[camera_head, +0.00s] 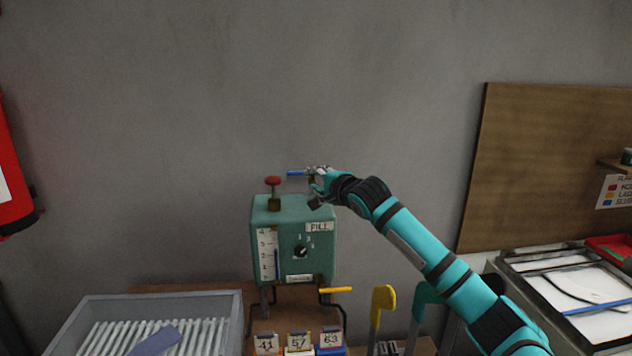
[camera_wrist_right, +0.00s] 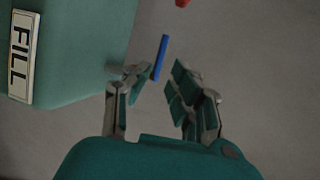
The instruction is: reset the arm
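My right gripper (camera_head: 316,178) is raised at the upper right of a teal machine marked FILL (camera_head: 268,216). A blue bar (camera_head: 296,173) stands out to the left of its fingers. In the right wrist view the gripper (camera_wrist_right: 162,82) has its two fingers spread with a gap between them. The blue bar (camera_wrist_right: 160,57) shows there beside the left finger's tip; I cannot tell whether they touch. The side of the machine (camera_wrist_right: 75,50) with its FILL label is to the left. My left gripper is not in view.
A red knob (camera_head: 273,181) tops the machine. A grey ribbed tray (camera_head: 85,312) is at the lower left. Numbered cards (camera_head: 298,342) and a yellow handle (camera_head: 382,298) stand in front. A framed white panel (camera_head: 590,290) is at the right. The wall space above is clear.

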